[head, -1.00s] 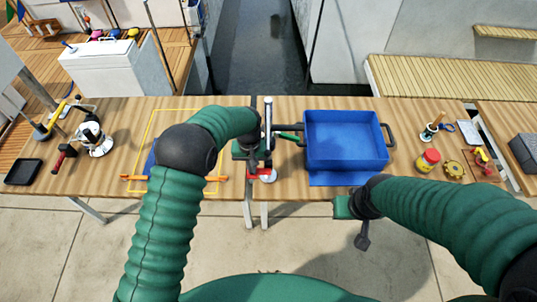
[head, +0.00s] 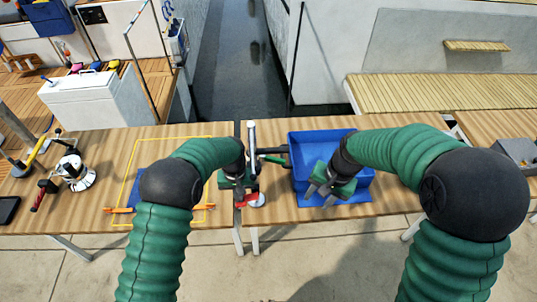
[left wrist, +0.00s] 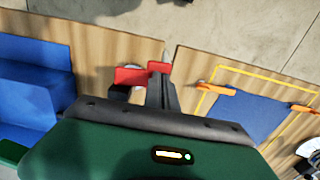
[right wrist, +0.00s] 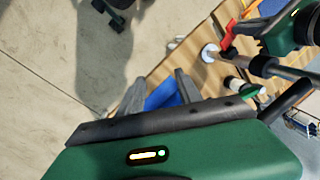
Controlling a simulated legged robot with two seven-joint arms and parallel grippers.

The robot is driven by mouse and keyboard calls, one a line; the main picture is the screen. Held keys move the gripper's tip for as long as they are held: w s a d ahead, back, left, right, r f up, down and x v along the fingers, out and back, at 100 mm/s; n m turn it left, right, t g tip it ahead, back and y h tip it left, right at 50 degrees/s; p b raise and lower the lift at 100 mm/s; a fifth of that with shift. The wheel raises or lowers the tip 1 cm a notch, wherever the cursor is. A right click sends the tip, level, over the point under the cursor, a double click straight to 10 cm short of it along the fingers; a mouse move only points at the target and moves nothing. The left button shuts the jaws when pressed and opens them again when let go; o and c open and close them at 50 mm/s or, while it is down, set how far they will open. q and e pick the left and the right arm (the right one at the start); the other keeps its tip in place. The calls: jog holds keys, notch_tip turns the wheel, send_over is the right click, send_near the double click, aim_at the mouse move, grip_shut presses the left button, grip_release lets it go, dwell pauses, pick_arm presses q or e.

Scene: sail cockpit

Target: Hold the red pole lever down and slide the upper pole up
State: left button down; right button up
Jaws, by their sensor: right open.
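A silver pole (head: 251,140) stands at the seam between the two table parts, with a round white foot (head: 257,200). The red lever (head: 246,199) is low by this foot. It also shows in the left wrist view (left wrist: 130,76), just beyond the fingers. My left gripper (head: 240,195) is at the pole over the red lever, its fingers together; whether they press on the lever is unclear. My right gripper (head: 320,190) is open and empty at the front of the blue bin, right of the pole. In the right wrist view the pole (right wrist: 285,72) runs at upper right.
The blue bin (head: 305,143) stands right of the pole, partly hidden by my right arm. A yellow-outlined area (head: 132,165) with orange clips lies left.

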jog(key=w+a+f+m+y, duration=0.25)
jog(key=w+m+y, duration=0.2)
jog(key=w, duration=0.65)
jog(key=m+y, duration=0.5)
jog(key=y, duration=0.6)
send_near(257, 151)
jog(key=shift+g, duration=0.4)
jog(key=a, duration=0.2)
jog(key=a+f, duration=0.1)
jog(key=w+a, duration=0.1)
jog(key=a, duration=0.1)
jog(key=shift+w+a+f, duration=0.1)
jog(key=shift+a+f, duration=0.05)
jog(key=shift+a, duration=0.2)
jog(key=shift+c, duration=0.3)
jog(key=shift+d, duration=0.1)
grip_shut()
